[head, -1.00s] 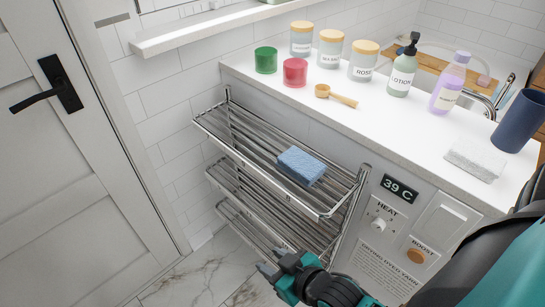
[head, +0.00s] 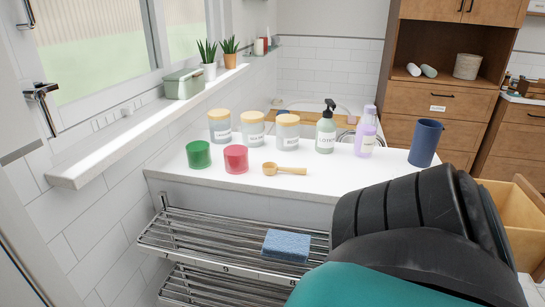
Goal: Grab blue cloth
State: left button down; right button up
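A folded blue cloth (head: 287,246) lies on the top tier of the chrome towel rack (head: 190,237), near its right end, in the head view. It looks like a small textured block, and nothing is touching it. My arm, black and teal, fills the lower right of the view and covers the right end of the rack. Neither of my grippers shows in the head view now.
On the white counter (head: 330,184) stand a green cup (head: 198,155), a red cup (head: 236,160), jars (head: 253,131), bottles (head: 326,130), a wooden scoop (head: 285,170) and a dark blue tumbler (head: 425,143). A window ledge (head: 150,130) juts out at left. Wooden cabinets (head: 440,90) stand behind.

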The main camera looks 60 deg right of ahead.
aim_at(278, 244)
jog(key=i+j+z, duration=0.1)
jog(key=z, duration=0.25)
jog(key=j+z, duration=0.1)
jog(key=z, duration=0.25)
jog(key=i+j+z, duration=0.1)
jog(key=z, duration=0.25)
